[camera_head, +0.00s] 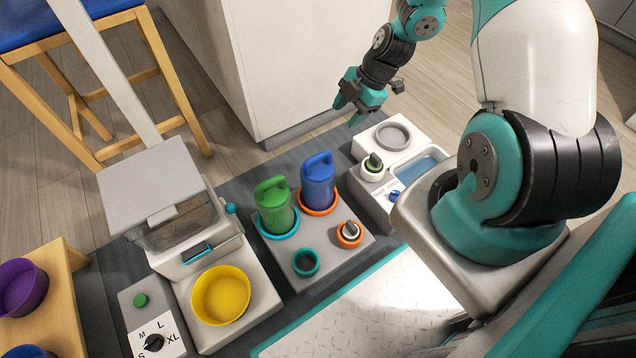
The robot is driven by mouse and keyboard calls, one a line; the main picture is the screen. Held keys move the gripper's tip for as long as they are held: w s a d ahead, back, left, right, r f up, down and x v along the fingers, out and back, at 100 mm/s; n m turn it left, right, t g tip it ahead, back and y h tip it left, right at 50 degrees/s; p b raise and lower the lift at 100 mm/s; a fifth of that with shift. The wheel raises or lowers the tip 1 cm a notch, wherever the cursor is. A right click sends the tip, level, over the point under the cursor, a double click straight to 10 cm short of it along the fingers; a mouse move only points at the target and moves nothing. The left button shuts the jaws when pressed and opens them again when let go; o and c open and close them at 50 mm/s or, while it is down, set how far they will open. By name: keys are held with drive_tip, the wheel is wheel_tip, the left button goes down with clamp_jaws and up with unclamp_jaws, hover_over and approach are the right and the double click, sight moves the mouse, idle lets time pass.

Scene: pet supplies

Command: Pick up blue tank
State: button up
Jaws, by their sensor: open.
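The blue tank (318,183) stands upright on a grey block, seated in an orange ring (319,204). It has a loop handle on top. A green tank (275,207) of similar shape stands just to its left in a teal ring. My gripper (352,112) is up and to the right of the blue tank, apart from it. Its teal fingers are open with nothing between them.
A white and grey unit (394,139) with a round dish and knobs stands right of the tanks. A feeder with a raised lid (150,187) and yellow bowl (221,295) stands left. A white cabinet (300,60) rises behind. A small orange-ringed knob (349,234) sits in front of the blue tank.

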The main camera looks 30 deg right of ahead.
sight(321, 154)
drive_tip(key=b+x, duration=0.5)
drive_tip(key=x, duration=0.7)
drive_tip(key=shift+d+f, duration=0.15)
drive_tip(key=shift+f, duration=0.15)
drive_tip(key=b+x, duration=0.3)
drive_tip(key=x, duration=0.2)
drive_tip(key=shift+d+f+b, duration=0.1)
drive_tip(key=shift+b, duration=0.3)
clamp_jaws()
